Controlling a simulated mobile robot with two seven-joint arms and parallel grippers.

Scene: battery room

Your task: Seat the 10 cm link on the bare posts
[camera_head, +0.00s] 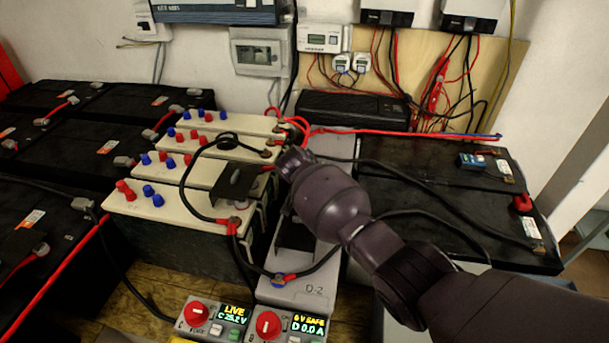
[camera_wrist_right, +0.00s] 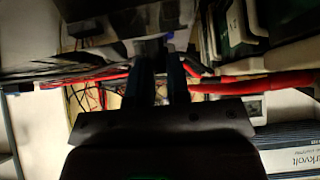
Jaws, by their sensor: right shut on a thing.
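My right arm crosses the head view from the lower right, and its dark wrist (camera_head: 292,160) is at the right end of the cream-topped batteries (camera_head: 130,204). In the right wrist view, the two dark fingers of my right gripper (camera_wrist_right: 157,60) close on a dark piece that I cannot make out clearly. I cannot identify the 10 cm link by sight. Several red and blue posts or caps (camera_head: 153,195) stand on the cream tops. A black plate (camera_head: 238,183) is over the front tops, left of my wrist. My left gripper is not in view.
Black cables (camera_head: 185,180) loop over the cream tops. Large black batteries (camera_head: 70,145) fill the left, and another (camera_head: 420,190) is on the right. A red cable (camera_head: 400,132) runs behind.

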